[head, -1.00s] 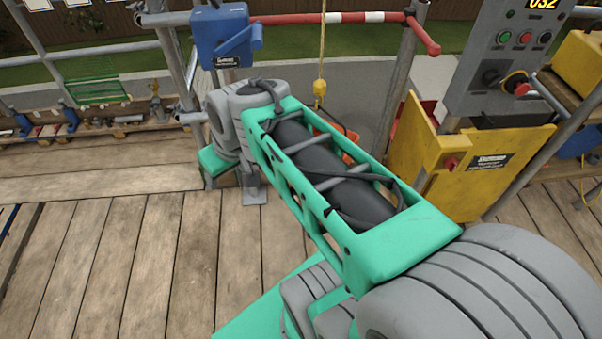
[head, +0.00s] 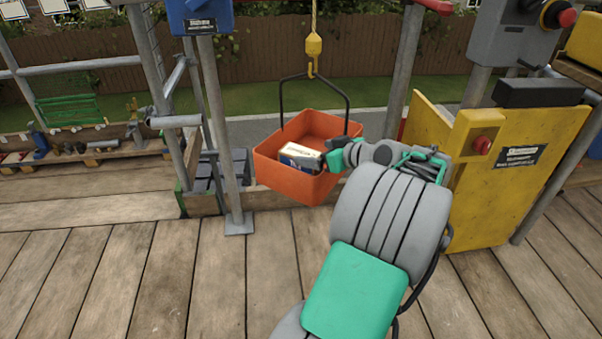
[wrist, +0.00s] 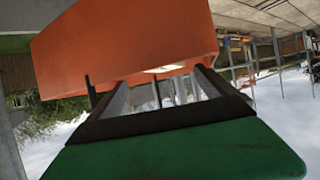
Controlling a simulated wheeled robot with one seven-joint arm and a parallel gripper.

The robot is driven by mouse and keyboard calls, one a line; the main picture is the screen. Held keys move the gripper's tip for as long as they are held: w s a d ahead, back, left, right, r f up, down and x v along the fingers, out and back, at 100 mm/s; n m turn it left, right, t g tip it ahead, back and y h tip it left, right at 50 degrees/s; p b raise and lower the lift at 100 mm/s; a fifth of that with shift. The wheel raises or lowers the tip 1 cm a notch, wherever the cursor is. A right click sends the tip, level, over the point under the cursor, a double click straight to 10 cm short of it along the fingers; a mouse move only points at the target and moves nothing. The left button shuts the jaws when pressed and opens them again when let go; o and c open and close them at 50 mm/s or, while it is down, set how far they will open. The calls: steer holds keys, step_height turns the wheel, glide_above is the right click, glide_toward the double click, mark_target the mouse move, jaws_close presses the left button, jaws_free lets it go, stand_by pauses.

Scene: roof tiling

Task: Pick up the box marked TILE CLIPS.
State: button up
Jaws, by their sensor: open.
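A small box (head: 300,157) with a pale top and blue side lies tilted in an orange bin (head: 297,184); its lettering is too small to read. The bin hangs by a black bail from a yellow hook. My gripper (head: 332,158) is open at the bin's right side, close to the box's right end; I cannot tell whether they touch. In the wrist view my gripper (wrist: 150,88) faces the orange bin wall (wrist: 120,45). A pale sliver shows below that wall, perhaps the box; the rest is hidden.
The yellow hook (head: 313,45) and black bail (head: 348,105) rise above the bin. A grey post (head: 222,130) stands left of it, and a yellow panel (head: 490,200) with a red button stands right. Wooden planks (head: 110,280) in front are clear at left.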

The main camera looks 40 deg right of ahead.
mark_target(305, 154)
steer(key=b+x, duration=0.2)
steer(key=x, duration=0.3)
steer(key=shift+s+a+f, duration=0.15)
steer(key=shift+s, duration=0.1)
jaws_close()
stand_by(0.7)
